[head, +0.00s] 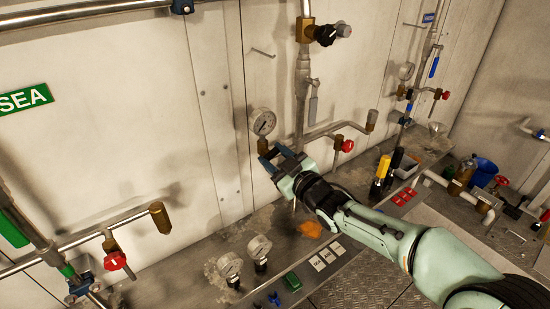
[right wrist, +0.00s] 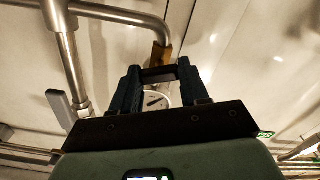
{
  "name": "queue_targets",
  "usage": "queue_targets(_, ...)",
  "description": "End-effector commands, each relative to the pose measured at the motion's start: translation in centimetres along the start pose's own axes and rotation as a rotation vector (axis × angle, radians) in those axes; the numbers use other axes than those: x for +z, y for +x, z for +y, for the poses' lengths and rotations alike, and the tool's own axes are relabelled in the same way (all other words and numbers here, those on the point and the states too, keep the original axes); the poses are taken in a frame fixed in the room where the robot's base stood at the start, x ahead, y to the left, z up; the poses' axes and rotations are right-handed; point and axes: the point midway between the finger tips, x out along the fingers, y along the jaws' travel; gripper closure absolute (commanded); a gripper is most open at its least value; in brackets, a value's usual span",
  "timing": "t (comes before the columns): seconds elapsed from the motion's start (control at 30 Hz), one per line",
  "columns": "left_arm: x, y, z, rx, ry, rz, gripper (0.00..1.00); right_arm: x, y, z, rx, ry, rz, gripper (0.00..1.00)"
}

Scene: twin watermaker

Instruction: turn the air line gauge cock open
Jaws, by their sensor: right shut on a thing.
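A round white-faced gauge (head: 263,121) stands against the wall in the head view, with a brass cock body (head: 263,144) just below it. My right gripper (head: 268,161) reaches in from the lower right, its fingertips at the cock just under the gauge. It is shut on the cock's handle, which is mostly hidden by the fingers. In the right wrist view both fingers (right wrist: 158,80) show with a dark bar between them, and part of the gauge face (right wrist: 155,100) shows behind. How far the handle is turned cannot be told. My left gripper is not in view.
A vertical pipe (head: 301,95) with a grey lever (head: 313,105) stands right of the gauge. A red-knobbed valve (head: 347,146) sits on its branch. Two loose gauges (head: 245,257), a green block (head: 291,281) and an orange cloth (head: 310,229) lie on the bench below.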

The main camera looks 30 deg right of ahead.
Motion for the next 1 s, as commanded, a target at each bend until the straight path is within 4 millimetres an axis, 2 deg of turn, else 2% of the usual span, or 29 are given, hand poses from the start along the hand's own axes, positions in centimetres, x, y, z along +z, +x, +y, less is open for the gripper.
queue_targets(0.37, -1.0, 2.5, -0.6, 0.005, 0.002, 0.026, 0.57, 0.3, 0.0, -0.1, 0.001, -0.211, 0.003, 0.86)
queue_targets(0.9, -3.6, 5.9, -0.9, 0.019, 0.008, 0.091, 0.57, 0.3, 0.0, -0.1, 0.0, -0.722, 0.0, 0.86)
queue_targets(1.0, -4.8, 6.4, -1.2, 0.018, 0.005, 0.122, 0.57, 0.3, 0.0, -0.1, 0.001, -0.813, 0.0, 0.86)
